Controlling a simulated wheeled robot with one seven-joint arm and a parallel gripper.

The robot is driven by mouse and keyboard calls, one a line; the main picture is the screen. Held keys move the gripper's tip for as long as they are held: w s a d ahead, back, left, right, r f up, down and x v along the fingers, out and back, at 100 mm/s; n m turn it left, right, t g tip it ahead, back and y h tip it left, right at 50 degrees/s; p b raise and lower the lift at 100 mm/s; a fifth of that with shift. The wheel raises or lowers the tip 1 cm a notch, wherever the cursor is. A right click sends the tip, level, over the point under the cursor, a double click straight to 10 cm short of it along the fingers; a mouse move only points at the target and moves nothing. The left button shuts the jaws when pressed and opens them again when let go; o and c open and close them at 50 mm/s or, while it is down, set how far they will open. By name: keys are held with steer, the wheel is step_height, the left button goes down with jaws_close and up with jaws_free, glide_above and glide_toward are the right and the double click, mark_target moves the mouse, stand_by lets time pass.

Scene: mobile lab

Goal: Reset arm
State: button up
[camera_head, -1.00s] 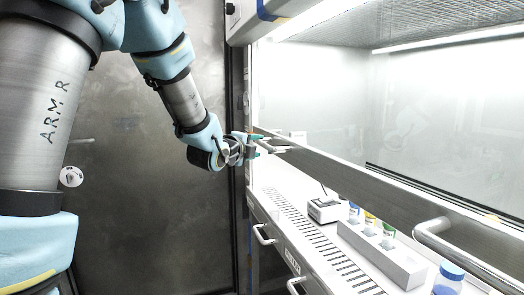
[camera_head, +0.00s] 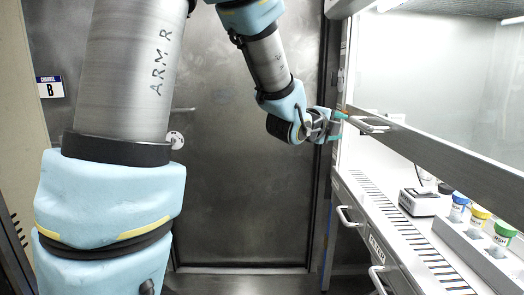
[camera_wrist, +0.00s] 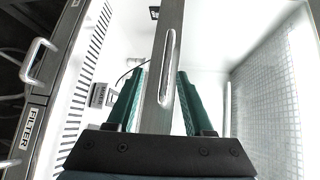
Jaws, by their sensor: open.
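My arm reaches across the upper middle of the head view. My gripper (camera_head: 360,120) is at its end, in front of the fume hood's left edge, by the grey sash bar (camera_head: 440,146). In the wrist view my gripper's two green fingers (camera_wrist: 155,100) are apart. The sash bar with its slotted handle (camera_wrist: 170,65) shows between them. I cannot tell whether the fingers touch it. Nothing else shows between the fingers.
The hood bench holds a small white device (camera_head: 424,201) and a white rack (camera_head: 478,250) with blue, yellow and green capped vials. Drawer handles (camera_head: 347,216) stick out from the hood's front. A dark metal door (camera_head: 240,190) stands behind my arm.

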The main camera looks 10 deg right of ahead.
steer(key=a+f+n+g+y+p, duration=0.1)
steer(key=a+f+n+y, duration=0.25)
steer(key=a, duration=0.35)
steer(key=w+a+f+n+y+p, duration=0.1)
steer(key=a+f+n+y, duration=0.1)
steer(key=a+n, duration=0.35)
steer(key=a+f+n+g+y+p, duration=0.1)
steer(key=a+f+n+y, duration=0.25)
steer(key=a, duration=0.35)
steer(key=s+a+f+n+g+y+p, duration=0.1)
steer(key=s+a+f+n+g, duration=0.1)
steer(key=s+a+n, duration=0.5)
steer(key=s+a+f+n+g+y+p, duration=0.1)
steer(key=s+a+f+n+g, duration=0.1)
steer(key=s+a+n+g, duration=0.2)
steer(key=s+a+n, duration=0.3)
steer(key=a+n, duration=0.1)
steer(key=shift+s+a+f+g+y, duration=0.3)
steer(key=shift+s+a+g+y, duration=0.05)
steer(key=shift+a+g+y, duration=0.05)
